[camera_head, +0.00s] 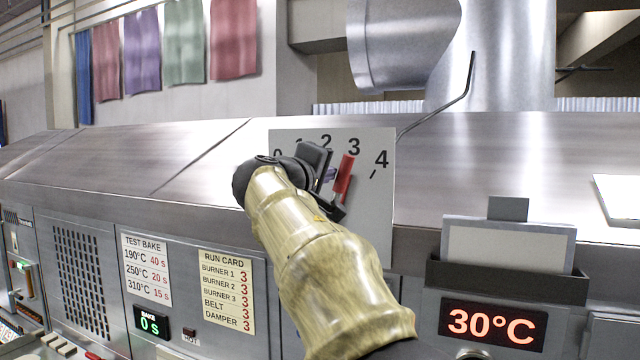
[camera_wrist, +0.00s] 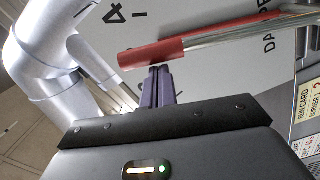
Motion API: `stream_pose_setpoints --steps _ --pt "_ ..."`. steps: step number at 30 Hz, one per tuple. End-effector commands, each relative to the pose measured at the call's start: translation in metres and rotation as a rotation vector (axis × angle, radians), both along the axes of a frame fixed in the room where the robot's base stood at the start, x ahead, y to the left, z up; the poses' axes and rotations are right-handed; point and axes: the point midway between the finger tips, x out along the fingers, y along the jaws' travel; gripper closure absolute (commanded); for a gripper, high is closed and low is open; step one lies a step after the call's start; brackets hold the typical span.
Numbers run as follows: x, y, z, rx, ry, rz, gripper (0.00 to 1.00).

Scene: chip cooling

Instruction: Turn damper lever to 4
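The damper lever has a red grip (camera_head: 343,175) and stands a little tilted just below the 3 on a light dial plate (camera_head: 376,215) numbered up to 4. The 4 is to the right of the lever. My gripper (camera_head: 329,178) is just left of the red grip in the head view, with my arm hiding the lower left of the plate. In the wrist view, the red grip (camera_wrist: 150,54) and its metal rod lie across the picture. My gripper's purple fingers (camera_wrist: 160,72) are together, with their tips at the grip's edge; whether they touch it I cannot tell.
A bent metal rod (camera_head: 440,108) rises behind the plate at right. A run card (camera_head: 227,292) reads DAMPER 3. A display (camera_head: 493,325) reads 30°C below a dark holder (camera_head: 505,275).

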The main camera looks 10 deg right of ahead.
Motion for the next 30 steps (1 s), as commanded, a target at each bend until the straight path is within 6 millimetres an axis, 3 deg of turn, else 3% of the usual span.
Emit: stream_pose_setpoints --steps 1,15,30 --pt "-0.003 -0.005 -0.007 0.017 -0.013 -0.002 1.0" --pt "-0.022 -0.03 -0.015 0.156 -0.114 -0.002 1.0" --pt "-0.023 -0.032 -0.012 0.168 -0.121 -0.004 1.0"
